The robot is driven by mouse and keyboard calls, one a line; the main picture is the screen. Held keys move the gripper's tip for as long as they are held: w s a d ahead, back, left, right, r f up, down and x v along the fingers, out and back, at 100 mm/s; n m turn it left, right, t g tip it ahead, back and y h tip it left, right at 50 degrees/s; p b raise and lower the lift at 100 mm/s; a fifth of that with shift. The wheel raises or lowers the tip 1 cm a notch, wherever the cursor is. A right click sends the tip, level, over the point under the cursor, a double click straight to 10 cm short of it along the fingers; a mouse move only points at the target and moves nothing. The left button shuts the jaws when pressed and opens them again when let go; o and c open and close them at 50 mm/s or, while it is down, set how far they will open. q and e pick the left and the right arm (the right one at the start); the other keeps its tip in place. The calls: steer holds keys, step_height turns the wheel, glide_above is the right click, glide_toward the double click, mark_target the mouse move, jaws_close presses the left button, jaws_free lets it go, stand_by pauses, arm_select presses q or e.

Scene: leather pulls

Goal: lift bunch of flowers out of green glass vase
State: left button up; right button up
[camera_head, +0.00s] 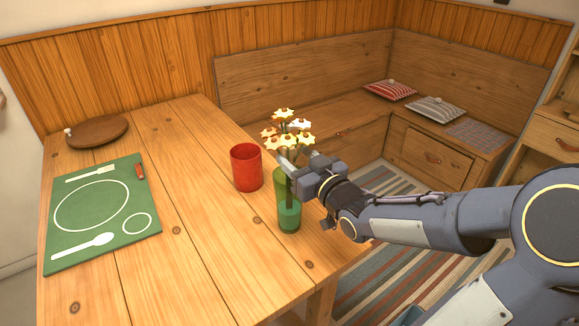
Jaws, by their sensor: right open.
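The green glass vase (289,216) stands upright near the right edge of the wooden table. The bunch of flowers (287,131), with white and yellow blooms on green stems, rises out of the vase. My right gripper (291,164) comes in from the right at the height of the stems, just above or at the vase rim. It is open, with its fingers pointing left by the stems. I cannot tell whether the stems lie between the fingers or whether they touch. The gripper partly hides the vase's upper right side. My left gripper is not in view.
A red cup (246,167) stands close to the vase on its left. A green placemat (100,212) with printed cutlery lies on the left of the table (190,240), and a round wooden board (97,131) lies behind it. The table's middle is clear. A corner bench (325,118) stands behind.

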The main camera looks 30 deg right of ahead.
mark_target(285, 114)
steer(key=shift+w+a+r, duration=0.1)
steer(key=shift+w+r, duration=0.05)
steer(key=shift+w, duration=0.9)
steer(key=w, duration=0.1)
steer(key=w+p, duration=0.1)
steer(key=w, duration=0.1)
steer(key=shift+w+d, duration=0.3)
steer(key=shift+d, duration=0.05)
steer(key=shift+w, duration=0.35)
jaws_close()
step_height(285, 114, up, 10)
steer(key=shift+f+p, duration=0.1)
steer(key=shift+p, duration=0.4)
